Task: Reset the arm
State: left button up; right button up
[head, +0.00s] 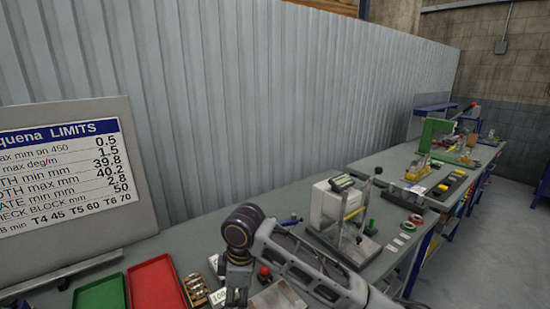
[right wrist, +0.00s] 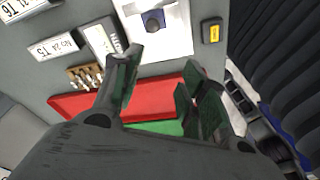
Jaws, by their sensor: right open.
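My right arm (head: 300,265) comes in from the lower right in the head view and bends down at a dark joint. My right gripper (head: 236,297) hangs over the near part of the grey table. In the right wrist view the right gripper (right wrist: 160,72) is open, with its dark fingers spread apart and nothing between them. Beneath it lie a red tray (right wrist: 75,106) and a green tray (right wrist: 155,127), partly hidden by the fingers. The left gripper is in neither view.
A limits sign board (head: 75,175) stands at the left. The red tray (head: 156,287) and green tray (head: 100,294) lie left of my gripper, beside a holder of brass pieces (head: 195,289). A white device (head: 335,207) on a stand is right of my arm. A corrugated wall (head: 260,90) runs behind.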

jog(key=s+d+f+m+t+y, duration=0.1)
jog(key=s+d+f+m, duration=0.2)
jog(key=d+f+m, duration=0.35)
jog(key=s+d+f+m+t+y, duration=0.25)
jog(key=d+f+m, duration=0.25)
jog(key=d, duration=0.3)
jog(key=s+d+f+m+h, duration=0.25)
jog(key=s+d, duration=0.25)
jog(key=d, duration=0.4)
jog(key=s+d+f+m+h, duration=0.25)
jog(key=s+d, duration=0.25)
jog(key=d, duration=0.3)
notch_tip(320, 180, down, 33)
jog(key=s+g, duration=0.1)
jog(key=s, duration=0.1)
jog(key=s+d+f, duration=0.2)
jog(key=s+f, duration=0.8)
jog(key=s, duration=0.1)
jog(key=s+d+f+g, duration=0.1)
jog(key=s+d+f, duration=0.1)
jog(key=s+f, duration=0.7)
jog(key=shift+s+d+f, duration=0.3)
jog(key=shift+s+f, duration=0.05)
jog(key=shift+s, duration=0.9)
